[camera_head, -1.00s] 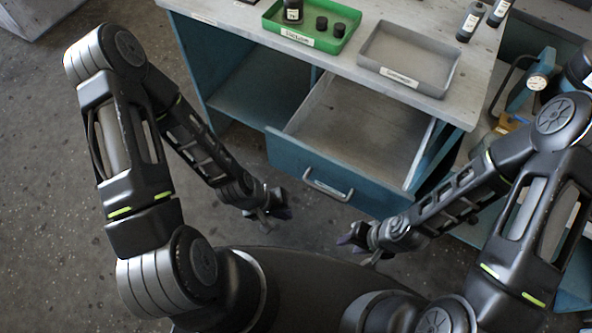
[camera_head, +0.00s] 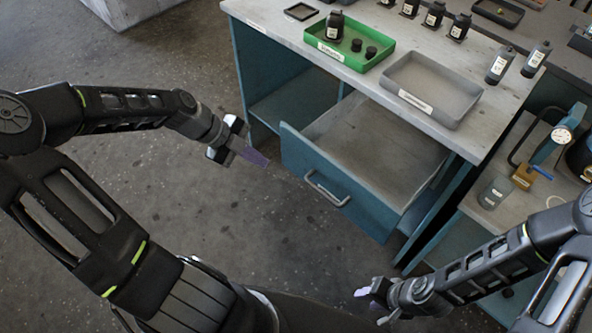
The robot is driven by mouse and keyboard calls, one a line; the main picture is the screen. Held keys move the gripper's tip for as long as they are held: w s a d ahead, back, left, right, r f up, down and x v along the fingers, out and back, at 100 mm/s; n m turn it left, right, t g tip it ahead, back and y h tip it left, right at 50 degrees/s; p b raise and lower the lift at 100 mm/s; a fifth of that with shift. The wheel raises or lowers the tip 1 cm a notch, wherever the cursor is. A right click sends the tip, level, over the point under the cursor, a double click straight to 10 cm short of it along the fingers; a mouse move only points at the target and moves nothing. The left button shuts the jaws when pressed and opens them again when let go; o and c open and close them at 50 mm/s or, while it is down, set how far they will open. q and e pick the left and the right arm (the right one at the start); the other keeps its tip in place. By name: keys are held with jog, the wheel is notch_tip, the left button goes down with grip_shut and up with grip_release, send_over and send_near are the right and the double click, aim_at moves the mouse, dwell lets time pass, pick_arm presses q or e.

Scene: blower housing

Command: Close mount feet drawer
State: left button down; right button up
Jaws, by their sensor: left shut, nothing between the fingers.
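The drawer (camera_head: 330,190) is a blue-fronted, pale-lined drawer pulled well out of the workbench. Its inside looks empty. A metal bar handle (camera_head: 327,189) sits on its front. No label can be read on the drawer front. My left gripper (camera_head: 262,160) is to the left of the drawer's left front corner, shut and empty, with its fingers pointing toward the drawer and apart from it. My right gripper (camera_head: 368,300) is low, in front of the drawer and apart from it. Its fingers are too small to tell whether they are open.
On the bench top (camera_head: 290,36) stand a green tray (camera_head: 384,48) with a bottle and black caps, and a grey tray (camera_head: 462,115). Several dark bottles stand behind. An open shelf (camera_head: 290,105) is left of the drawer. A side bench (camera_head: 468,205) holds a gauge. Floor in front is clear.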

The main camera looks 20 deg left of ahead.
pick_arm(q)
jog(key=shift+d+m, duration=0.1)
jog(key=shift+m, duration=0.3)
jog(key=b, duration=0.2)
send_near(305, 173)
notch_tip(305, 173, down, 4)
jog(key=s+d, duration=0.1)
jog(key=s, duration=0.2)
jog(key=w, duration=0.1)
jog(key=w+d, duration=0.1)
jog(key=w, duration=0.1)
jog(key=w+p, duration=0.1)
jog(key=shift+w+d+r, duration=0.1)
jog(key=shift+w+d, duration=0.05)
jog(key=shift+d, duration=0.15)
jog(key=shift+w, duration=0.1)
